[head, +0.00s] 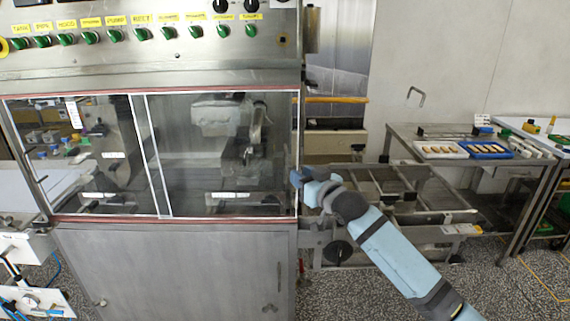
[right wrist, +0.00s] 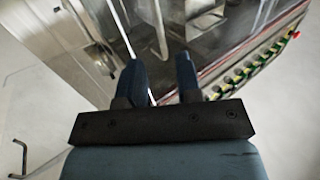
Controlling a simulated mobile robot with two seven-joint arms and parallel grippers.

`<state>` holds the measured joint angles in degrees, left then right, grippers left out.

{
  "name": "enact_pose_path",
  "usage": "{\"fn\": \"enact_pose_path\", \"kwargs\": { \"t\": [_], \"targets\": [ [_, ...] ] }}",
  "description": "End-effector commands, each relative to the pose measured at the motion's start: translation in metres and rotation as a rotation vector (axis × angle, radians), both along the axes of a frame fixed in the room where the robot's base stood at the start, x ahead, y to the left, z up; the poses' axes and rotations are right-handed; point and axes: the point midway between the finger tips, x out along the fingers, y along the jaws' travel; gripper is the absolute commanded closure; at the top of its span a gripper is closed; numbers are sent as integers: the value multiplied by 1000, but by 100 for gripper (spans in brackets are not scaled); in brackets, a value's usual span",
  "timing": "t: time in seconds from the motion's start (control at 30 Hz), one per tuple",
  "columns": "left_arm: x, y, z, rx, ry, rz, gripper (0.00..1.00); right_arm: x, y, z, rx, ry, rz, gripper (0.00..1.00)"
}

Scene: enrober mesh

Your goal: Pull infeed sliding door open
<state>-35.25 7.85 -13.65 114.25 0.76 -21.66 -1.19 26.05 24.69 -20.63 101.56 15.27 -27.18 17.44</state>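The machine has a clear sliding door panel (head: 190,175) on its front right, framed by a thin reddish rail, with a second clear panel (head: 75,150) to its left. White vertical edges divide the two panels. My right gripper (head: 299,177) is at the right edge of the right panel, by the machine's corner. In the right wrist view its two dark blue fingers (right wrist: 161,62) stand apart with a gap between them. A pale metal bar (right wrist: 159,25) shows just beyond the gap; I cannot tell whether the fingers touch it. My left gripper is not in view.
A row of green knobs (head: 115,35) runs above the door. A mesh conveyor frame (head: 390,195) stands right of the machine, behind my right arm. A steel table (head: 410,140) with trays is farther right. Speckled floor is open at lower right.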

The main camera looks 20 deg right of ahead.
Motion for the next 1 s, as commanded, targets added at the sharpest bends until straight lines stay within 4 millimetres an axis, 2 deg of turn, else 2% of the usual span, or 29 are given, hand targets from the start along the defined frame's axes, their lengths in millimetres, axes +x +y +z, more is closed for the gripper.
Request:
{"fn": "enact_pose_path", "kwargs": {
  "t": [0.1, 0.33, 0.5, 0.8, 0.93, 1.0],
  "targets": [
    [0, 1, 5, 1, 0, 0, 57, 26, 8, 2, 1, 0, 0, 68],
    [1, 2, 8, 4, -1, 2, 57, 60, 19, 1, 1, 0, 0, 68],
    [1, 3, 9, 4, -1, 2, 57, 71, 23, 0, 1, 0, 0, 68],
    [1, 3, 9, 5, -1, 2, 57, 72, 23, 0, 1, 0, 0, 68],
    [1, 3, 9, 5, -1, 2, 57, 72, 23, 0, 0, 0, 0, 98],
    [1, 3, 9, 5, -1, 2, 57, 72, 23, 0, 1, 0, 0, 100]
  ]
}}
